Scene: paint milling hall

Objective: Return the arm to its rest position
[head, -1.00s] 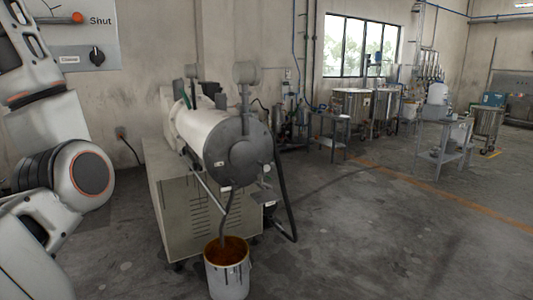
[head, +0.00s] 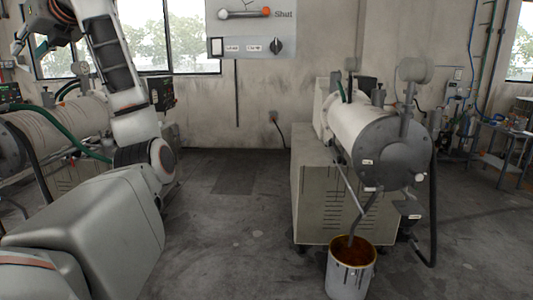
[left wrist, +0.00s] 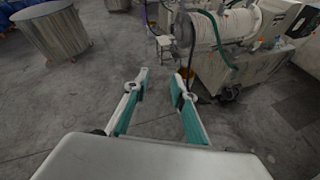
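My left arm (head: 128,100) rises from the lower left of the head view, bends at the elbow and reaches up to the top left. My left gripper (head: 18,42) is at the far upper left there, small and partly cut by the frame. In the left wrist view the two teal-lined fingers of this gripper (left wrist: 160,76) stand apart with only floor between their tips. It is open and empty. A horizontal mill (left wrist: 222,24) lies beyond the fingertips, apart from them. My right gripper is in neither view.
A mill (head: 375,140) on a beige cabinet stands at right, with a bucket (head: 351,278) under its spout. A wall panel (head: 250,28) marked "Shut" hangs behind. Another mill (head: 55,132) stands behind my arm. A metal drum (left wrist: 52,32) stands upper left. Floor between the mills is clear.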

